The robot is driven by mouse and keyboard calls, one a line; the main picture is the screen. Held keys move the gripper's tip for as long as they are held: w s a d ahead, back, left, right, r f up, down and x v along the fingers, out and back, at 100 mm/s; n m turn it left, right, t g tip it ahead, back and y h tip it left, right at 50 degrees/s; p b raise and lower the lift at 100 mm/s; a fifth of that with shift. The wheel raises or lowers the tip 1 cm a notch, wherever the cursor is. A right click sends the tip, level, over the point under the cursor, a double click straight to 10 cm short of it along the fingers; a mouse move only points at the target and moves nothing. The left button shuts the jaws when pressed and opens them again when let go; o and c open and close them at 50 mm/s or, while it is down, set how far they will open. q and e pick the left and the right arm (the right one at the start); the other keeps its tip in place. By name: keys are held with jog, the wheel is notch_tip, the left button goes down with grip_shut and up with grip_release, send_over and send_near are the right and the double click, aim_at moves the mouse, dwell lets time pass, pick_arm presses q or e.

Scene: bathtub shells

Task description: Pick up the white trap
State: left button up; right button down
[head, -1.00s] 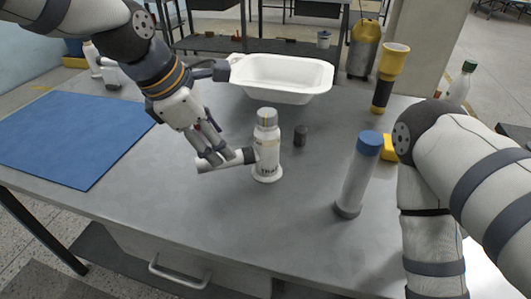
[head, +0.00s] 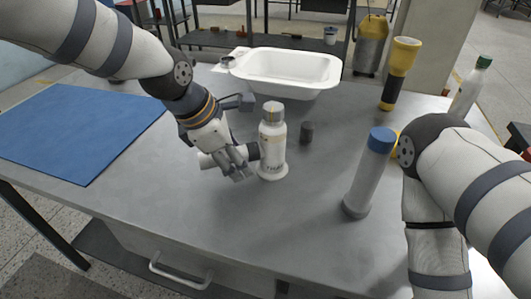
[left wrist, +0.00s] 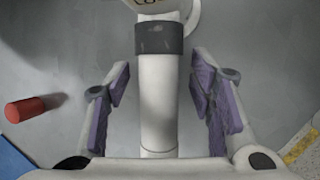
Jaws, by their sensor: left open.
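The white trap (head: 272,150) stands upright on the grey table, with a grey cap and a side pipe pointing left. Its pipe also shows in the left wrist view (left wrist: 158,105), with a dark collar near the body. My left gripper (head: 238,170) is open, its fingers at the side pipe. In the left wrist view the purple-padded fingers (left wrist: 162,90) stand on either side of the pipe, with gaps on both sides. The trap's body is mostly cut off at the top there. My right arm is at the right of the head view; its gripper is out of sight.
A white basin (head: 285,70) lies behind the trap. A small dark cylinder (head: 306,133) stands just right of it. A blue-capped grey tube (head: 368,178), a yellow-black flashlight (head: 400,72) and a green-capped bottle (head: 468,90) stand further right. A blue mat (head: 80,130) lies left. The front table is clear.

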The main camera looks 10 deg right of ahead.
pick_arm(q)
jog(key=shift+f, duration=0.15)
grip_shut()
dwell(0.4)
